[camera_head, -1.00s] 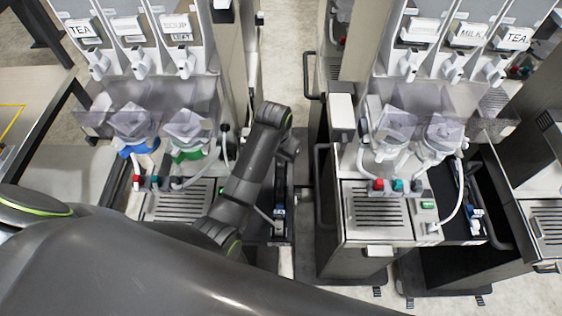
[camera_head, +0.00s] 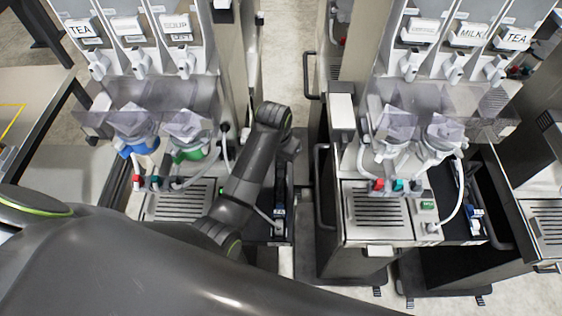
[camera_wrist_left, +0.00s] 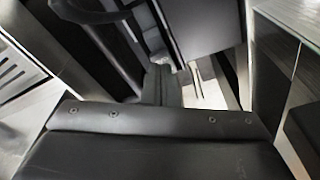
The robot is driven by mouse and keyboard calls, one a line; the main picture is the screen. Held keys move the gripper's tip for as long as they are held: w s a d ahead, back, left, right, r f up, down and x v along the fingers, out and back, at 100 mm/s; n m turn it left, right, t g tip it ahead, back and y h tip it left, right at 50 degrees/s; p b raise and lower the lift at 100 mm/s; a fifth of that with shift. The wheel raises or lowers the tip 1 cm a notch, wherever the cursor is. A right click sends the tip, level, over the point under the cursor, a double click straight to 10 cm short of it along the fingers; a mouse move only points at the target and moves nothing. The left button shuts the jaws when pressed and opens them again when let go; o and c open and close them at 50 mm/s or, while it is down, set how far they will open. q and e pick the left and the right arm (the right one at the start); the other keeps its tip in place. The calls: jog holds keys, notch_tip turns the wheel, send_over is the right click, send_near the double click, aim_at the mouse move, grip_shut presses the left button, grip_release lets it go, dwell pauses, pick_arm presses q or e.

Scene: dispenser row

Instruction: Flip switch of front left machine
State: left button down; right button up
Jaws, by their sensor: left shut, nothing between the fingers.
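The front left machine (camera_head: 178,205) has a drip tray, a blue and a green container above it, and red and teal taps. My left arm crosses its right side, and I cannot see its switch. My left gripper (camera_head: 290,146) is at the far end of that arm, just right of the machine's body and above the gap between machines. It is shut and empty; its fingertips are hard to make out. In the left wrist view, a dark block with screws (camera_wrist_left: 150,125) fills the lower middle. My right gripper is not in view.
Another dispenser machine (camera_head: 378,212) stands to the right with a green-lit switch (camera_head: 428,205) beside its drip tray. Its dark side handle (camera_head: 320,170) faces the narrow gap. A side table (camera_head: 30,100) is at the far left.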

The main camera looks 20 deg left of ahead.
aim_at(281, 166)
pick_arm(q)
jog(key=shift+f+b, duration=0.3)
jog(key=shift+f, duration=0.55)
dwell(0.6)
jog(key=shift+r+p, duration=0.85)
jog(key=shift+r, duration=2.7)
